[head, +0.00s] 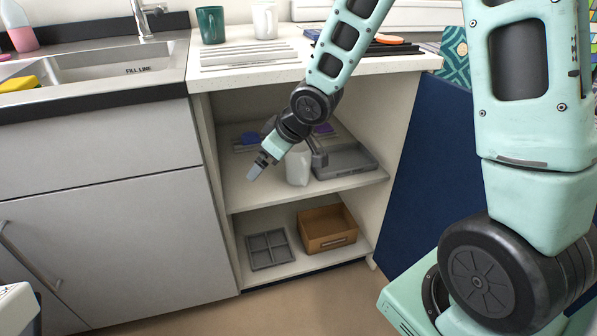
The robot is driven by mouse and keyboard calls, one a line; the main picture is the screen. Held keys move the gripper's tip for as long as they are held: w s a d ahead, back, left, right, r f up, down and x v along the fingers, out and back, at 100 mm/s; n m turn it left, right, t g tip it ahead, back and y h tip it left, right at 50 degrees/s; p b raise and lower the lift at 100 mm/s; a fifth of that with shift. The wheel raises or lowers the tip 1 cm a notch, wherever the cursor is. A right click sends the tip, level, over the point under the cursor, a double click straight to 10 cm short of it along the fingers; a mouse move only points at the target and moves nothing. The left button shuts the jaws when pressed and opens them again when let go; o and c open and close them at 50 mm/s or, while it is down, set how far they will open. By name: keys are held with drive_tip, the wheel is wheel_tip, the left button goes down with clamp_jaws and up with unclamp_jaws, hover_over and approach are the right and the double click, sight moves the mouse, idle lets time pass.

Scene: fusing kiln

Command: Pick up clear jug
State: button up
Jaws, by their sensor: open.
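A pale, translucent jug (298,169) stands upright on the upper shelf of the open cabinet, just left of a grey tray. My arm comes down in front of the cabinet and covers the jug's upper part, so its rim and any handle are hard to make out. My gripper (257,169) is open and empty, pointing down and to the left. In the picture it lies to the left of the jug, apart from it. How far it is from the jug in depth I cannot tell.
The upper shelf (262,199) holds a grey tray (347,164) and small purple items behind. A brown box (327,231) and a grey divided tray (268,250) sit on the lower shelf. The countertop (225,82) overhangs the shelves; cabinet walls bound both sides. The shelf's left front is clear.

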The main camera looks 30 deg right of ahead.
drive_tip(key=w+d+f+t+y, duration=0.1)
drive_tip(key=w+d+f, duration=0.1)
drive_tip(key=d, duration=0.3)
drive_tip(key=w+d+f+t, duration=0.1)
drive_tip(key=w+d+t, duration=0.15)
drive_tip(key=d, duration=0.25)
drive_tip(key=t+y, duration=0.2)
drive_tip(key=y, duration=0.1)
approach(300, 150)
drive_tip(key=s+a+r, duration=0.2)
drive_tip(key=s+r, duration=0.2)
drive_tip(key=b+x, duration=0.2)
drive_tip(key=x, duration=0.3)
drive_tip(key=f+b+x, duration=0.1)
drive_tip(key=x, duration=0.4)
drive_tip(key=shift+w+f+b, duration=0.1)
drive_tip(key=shift+f+b, duration=0.1)
drive_tip(key=shift+b, duration=0.2)
drive_tip(key=shift+w+a, duration=0.1)
drive_tip(key=shift+w, duration=0.2)
drive_tip(key=c, duration=1.4)
